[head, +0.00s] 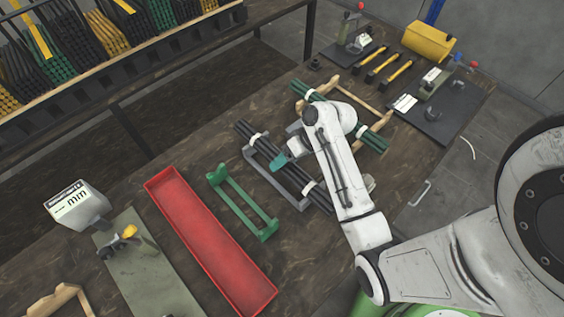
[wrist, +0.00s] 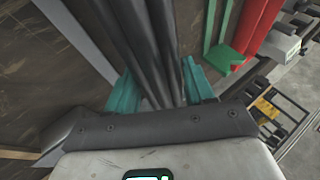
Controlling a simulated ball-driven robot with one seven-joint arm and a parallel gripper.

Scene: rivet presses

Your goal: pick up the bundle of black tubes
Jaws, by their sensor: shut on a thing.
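The bundle of black tubes (head: 257,144) lies across a grey cradle (head: 252,155) on the dark wooden bench in the head view, with white bands around it. In the wrist view the black tubes (wrist: 145,45) run up between the two teal fingers. My gripper (head: 281,161) is over the middle of the bundle. It also shows in the wrist view (wrist: 158,88), with one finger on each side of the tubes, shut on them. My arm hides part of the bundle in the head view. I cannot tell whether the bundle is clear of the cradle.
An empty green cradle (head: 232,191) and a long red tray (head: 190,225) lie left of the bundle. A green tube bundle (head: 373,140) rests on a wooden cradle (head: 365,97) to the right. A yellow case (head: 428,41) sits at the back right.

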